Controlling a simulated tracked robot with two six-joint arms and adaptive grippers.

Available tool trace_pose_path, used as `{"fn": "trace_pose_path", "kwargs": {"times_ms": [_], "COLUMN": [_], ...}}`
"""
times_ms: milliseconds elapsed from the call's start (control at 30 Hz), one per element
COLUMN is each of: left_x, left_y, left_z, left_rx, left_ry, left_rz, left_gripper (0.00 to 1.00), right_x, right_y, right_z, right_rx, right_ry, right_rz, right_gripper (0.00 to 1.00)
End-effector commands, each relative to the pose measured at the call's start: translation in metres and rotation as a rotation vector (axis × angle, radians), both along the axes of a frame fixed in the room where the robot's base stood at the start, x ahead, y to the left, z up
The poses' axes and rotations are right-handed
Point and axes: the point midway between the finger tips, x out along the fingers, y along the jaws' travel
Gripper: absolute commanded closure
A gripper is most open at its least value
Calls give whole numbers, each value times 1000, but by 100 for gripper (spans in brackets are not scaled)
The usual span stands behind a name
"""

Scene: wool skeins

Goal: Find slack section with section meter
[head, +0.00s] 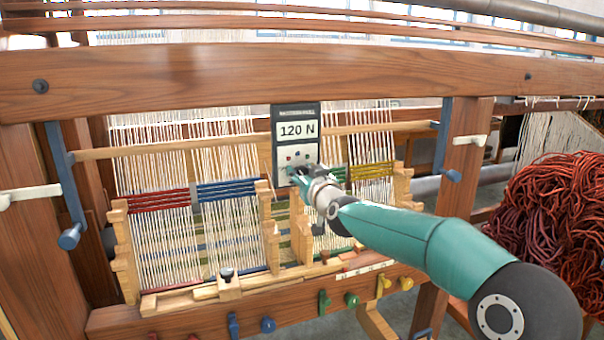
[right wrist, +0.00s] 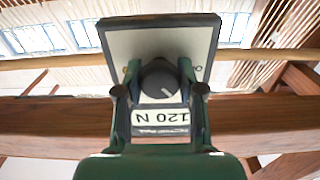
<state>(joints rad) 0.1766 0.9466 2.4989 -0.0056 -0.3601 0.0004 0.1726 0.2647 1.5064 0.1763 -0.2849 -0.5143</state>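The section meter (head: 297,135) is a dark-framed upright panel reading "120 N". My right gripper (head: 303,176) is at its lower part; in the right wrist view (right wrist: 160,88) its fingers flank the meter's dark knob and close on it. The meter (right wrist: 160,48) appears upside down there. Behind it on the loom are warp sections with a red band (head: 158,200), a blue band (head: 228,189), a green band (head: 334,175) and a yellow band (head: 371,170). The meter hangs in front of the gap between blue and green, partly hiding green. Whether it touches threads is unclear. My left gripper is out of view.
A thick wooden beam (head: 200,78) crosses above. Stepped wooden posts (head: 268,225) stand between sections. Coloured knobs (head: 351,299) line the front rail (head: 190,318). A heap of red wool (head: 555,210) lies at the right.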

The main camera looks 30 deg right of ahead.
Motion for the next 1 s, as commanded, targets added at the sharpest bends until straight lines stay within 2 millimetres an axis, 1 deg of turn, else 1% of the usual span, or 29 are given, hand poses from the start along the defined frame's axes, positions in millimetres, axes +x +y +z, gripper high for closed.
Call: {"fn": "trace_pose_path", "kwargs": {"times_ms": [33,100,133,367,567,1000], "left_x": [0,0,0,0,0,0], "left_y": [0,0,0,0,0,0], "left_z": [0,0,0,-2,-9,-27], "left_rx": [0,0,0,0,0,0], "left_ry": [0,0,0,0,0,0], "left_rz": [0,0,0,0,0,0], "left_gripper": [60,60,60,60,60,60], "right_x": [0,0,0,0,0,0], "right_y": [0,0,0,0,0,-1], "right_z": [0,0,0,-1,-2,-2], "right_rx": [0,0,0,20,96,419], "right_ry": [0,0,0,-5,-23,-101], "right_rz": [0,0,0,1,1,1], "right_gripper": [84,96,97,97,97,97]}}
